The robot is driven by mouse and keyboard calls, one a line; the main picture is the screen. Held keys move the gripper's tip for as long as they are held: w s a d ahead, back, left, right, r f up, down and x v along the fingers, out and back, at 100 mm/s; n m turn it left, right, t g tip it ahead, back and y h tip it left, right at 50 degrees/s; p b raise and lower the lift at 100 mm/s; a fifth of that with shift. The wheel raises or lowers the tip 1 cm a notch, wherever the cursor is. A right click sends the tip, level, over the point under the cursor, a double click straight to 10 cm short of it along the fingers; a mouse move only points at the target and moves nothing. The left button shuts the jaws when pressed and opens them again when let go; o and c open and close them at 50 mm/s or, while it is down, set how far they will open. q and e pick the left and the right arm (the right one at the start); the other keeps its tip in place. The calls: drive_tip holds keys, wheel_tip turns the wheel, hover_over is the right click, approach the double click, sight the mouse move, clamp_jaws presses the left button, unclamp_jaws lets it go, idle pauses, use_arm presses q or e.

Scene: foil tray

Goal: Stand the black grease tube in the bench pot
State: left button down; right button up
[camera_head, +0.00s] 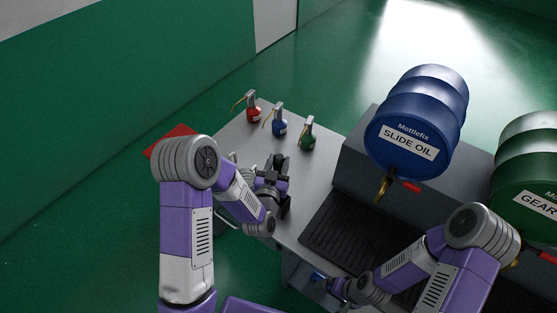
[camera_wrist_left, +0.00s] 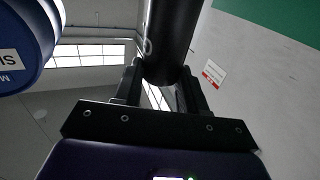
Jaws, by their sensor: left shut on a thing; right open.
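The black grease tube (camera_wrist_left: 172,35) is a dark cylinder between the two fingers of my left gripper (camera_wrist_left: 163,88) in the left wrist view. In the head view my left gripper (camera_head: 275,178) is over the left part of the grey bench; the tube is hard to tell from its dark fingers there. My right gripper (camera_head: 328,284) is low at the bench's front side, partly hidden, open. I cannot make out the bench pot; my left arm covers part of the bench.
Red (camera_head: 253,113), blue (camera_head: 279,127) and green (camera_head: 308,138) oil cans stand along the bench's (camera_head: 318,180) back. A blue drum (camera_head: 415,125) and a green drum (camera_head: 530,165) lie at right above a black ribbed tray (camera_head: 340,238). A red object (camera_head: 172,138) is at left.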

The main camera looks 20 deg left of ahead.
sight(279, 170)
use_arm(q)
drive_tip(key=shift+f+b, duration=0.6)
drive_tip(key=shift+f, duration=0.9)
drive_tip(key=shift+w+f+b, duration=0.1)
drive_tip(key=shift+f+b, duration=0.25)
wheel_tip(279, 170, down, 8)
drive_tip(key=b, duration=0.8)
drive_tip(key=shift+r+b, duration=0.15)
drive_tip(key=shift+b, duration=0.2)
drive_tip(key=c, duration=0.5)
unclamp_jaws()
drive_tip(key=shift+c, duration=0.2)
drive_tip(key=s+p, duration=0.2)
drive_tip(key=s, duration=0.5)
drive_tip(key=shift+s+p, duration=0.35)
